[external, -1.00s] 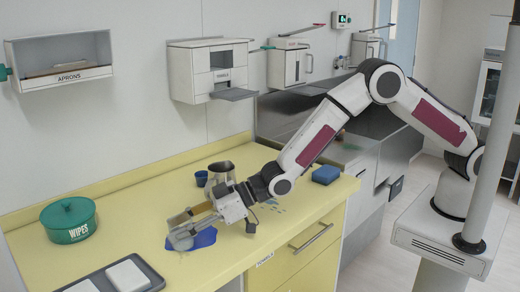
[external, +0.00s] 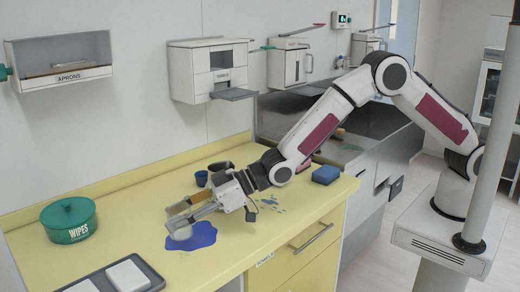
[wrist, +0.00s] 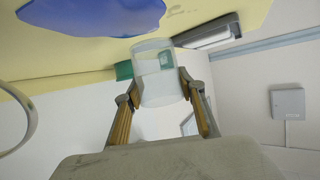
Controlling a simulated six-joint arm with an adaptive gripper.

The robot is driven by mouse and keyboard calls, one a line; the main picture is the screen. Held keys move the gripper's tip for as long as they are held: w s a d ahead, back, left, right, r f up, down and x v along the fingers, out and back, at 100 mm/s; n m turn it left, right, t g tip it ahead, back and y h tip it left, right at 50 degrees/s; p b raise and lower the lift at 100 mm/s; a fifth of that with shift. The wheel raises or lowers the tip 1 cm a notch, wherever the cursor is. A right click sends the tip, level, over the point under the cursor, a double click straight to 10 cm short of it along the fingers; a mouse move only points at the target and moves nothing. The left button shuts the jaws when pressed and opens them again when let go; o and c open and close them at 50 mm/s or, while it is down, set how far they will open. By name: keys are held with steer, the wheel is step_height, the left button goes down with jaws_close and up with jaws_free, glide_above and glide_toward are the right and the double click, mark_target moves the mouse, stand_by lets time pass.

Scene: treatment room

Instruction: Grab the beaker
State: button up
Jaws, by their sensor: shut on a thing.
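The beaker (wrist: 158,60) is clear and glassy. In the wrist view it stands between the two fingers of my gripper (wrist: 160,88), which is shut on its sides. In the external view the beaker (external: 181,231) shows faintly under and between the fingers of my gripper (external: 190,214), above the yellow counter. A blue spill (external: 203,235) lies on the counter just below it, and also shows in the wrist view (wrist: 95,15). Much of the beaker is hidden by the fingers in the external view.
A green wipes tub (external: 68,221) stands at left, and a dark tray (external: 92,288) with white pads is at the front. A blue sponge (external: 325,174) lies at right.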

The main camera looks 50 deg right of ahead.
step_height(320, 180, up, 6)
steer(key=shift+r, duration=0.25)
stand_by(0.5)
steer(key=shift+r, duration=0.15)
stand_by(0.6)
